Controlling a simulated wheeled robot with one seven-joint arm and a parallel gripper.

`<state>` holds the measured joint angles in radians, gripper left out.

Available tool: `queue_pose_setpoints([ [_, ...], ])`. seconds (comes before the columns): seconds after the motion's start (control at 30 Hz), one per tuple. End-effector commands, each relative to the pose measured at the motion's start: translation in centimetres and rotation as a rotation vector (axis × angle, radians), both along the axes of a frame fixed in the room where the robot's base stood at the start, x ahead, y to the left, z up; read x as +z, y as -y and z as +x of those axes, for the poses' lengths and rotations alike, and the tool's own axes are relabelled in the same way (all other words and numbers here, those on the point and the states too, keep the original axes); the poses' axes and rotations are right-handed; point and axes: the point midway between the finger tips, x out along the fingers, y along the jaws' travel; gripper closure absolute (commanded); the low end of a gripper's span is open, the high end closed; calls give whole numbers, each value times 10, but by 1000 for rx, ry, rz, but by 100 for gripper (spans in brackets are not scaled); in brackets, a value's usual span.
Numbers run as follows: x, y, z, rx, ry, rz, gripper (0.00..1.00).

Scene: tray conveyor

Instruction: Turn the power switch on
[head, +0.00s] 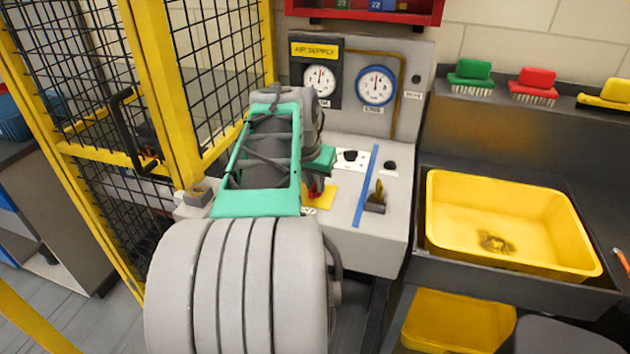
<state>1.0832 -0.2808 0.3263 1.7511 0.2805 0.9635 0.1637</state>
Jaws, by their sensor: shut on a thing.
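A red switch handle (311,193) stands on a yellow plate (322,199) on the sloping top of the grey control panel (383,247). My gripper (316,184) reaches down to it from the left and is shut on the red handle. My arm hides part of the handle and the panel's left side, so its exact turn position cannot be told. To the right, past a blue stripe (366,186), a lever (378,194) stands in a dark base.
Two gauges, a black-rimmed one (319,80) and a blue-rimmed one (376,85), stand upright behind the panel. A yellow mesh fence (168,90) closes in on the left. A yellow basin (510,190) and several brushes (534,86) are at right.

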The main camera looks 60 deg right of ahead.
Motion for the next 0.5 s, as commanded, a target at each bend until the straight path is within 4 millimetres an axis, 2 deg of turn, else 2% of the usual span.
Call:
queue_pose_setpoints([
  [0.5, -2, -1, 3, -435, -8, 9, 100],
])
